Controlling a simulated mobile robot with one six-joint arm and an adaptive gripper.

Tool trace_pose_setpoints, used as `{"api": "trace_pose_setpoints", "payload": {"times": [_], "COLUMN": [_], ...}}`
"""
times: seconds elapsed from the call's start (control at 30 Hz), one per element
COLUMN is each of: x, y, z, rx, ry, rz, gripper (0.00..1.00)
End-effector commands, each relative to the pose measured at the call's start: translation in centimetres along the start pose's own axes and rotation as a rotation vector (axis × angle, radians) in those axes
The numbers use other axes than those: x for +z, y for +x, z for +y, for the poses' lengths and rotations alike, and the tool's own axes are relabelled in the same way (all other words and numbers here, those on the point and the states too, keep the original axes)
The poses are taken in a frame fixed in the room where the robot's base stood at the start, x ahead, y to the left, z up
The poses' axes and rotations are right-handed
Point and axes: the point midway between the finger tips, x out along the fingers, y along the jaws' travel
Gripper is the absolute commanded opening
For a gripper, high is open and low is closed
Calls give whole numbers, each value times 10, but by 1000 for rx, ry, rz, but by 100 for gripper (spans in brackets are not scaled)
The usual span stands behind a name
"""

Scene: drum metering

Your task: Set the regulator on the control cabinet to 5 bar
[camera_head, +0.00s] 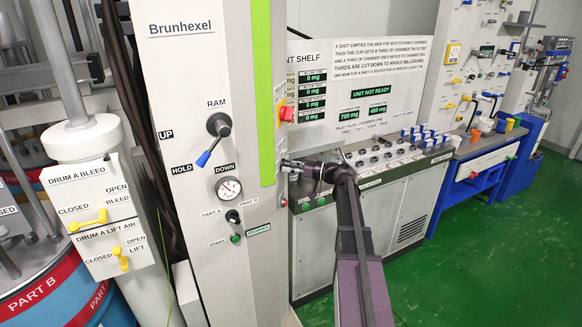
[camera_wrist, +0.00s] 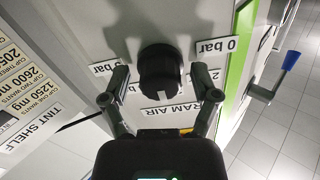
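The regulator is a black round knob (camera_wrist: 160,74) on the grey cabinet face in the wrist view, above a label reading RAM AIR (camera_wrist: 170,113). A "0 bar" label (camera_wrist: 218,47) is at its upper right; other scale labels beside it are partly hidden by my fingers. My gripper (camera_wrist: 160,88) is open, with one finger on each side of the knob and a gap visible on both sides.
A round gauge (camera_head: 228,188) and the RAM lever (camera_head: 218,128) with a blue tip are on the column front. A red knob (camera_head: 286,113) is just above my gripper. Green floor is clear at right.

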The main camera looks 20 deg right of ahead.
Motion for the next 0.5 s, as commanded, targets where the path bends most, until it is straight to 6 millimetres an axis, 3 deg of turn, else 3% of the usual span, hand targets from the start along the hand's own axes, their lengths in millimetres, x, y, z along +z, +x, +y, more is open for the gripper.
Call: {"api": "trace_pose_setpoints", "payload": {"times": [0.03,0.2,0.5], "x": [0,0,0], "y": [0,0,-1], "z": [0,0,1], "rx": [0,0,2], "ry": [0,0,14], "rz": [0,0,1], "gripper": [51,3,3]}}
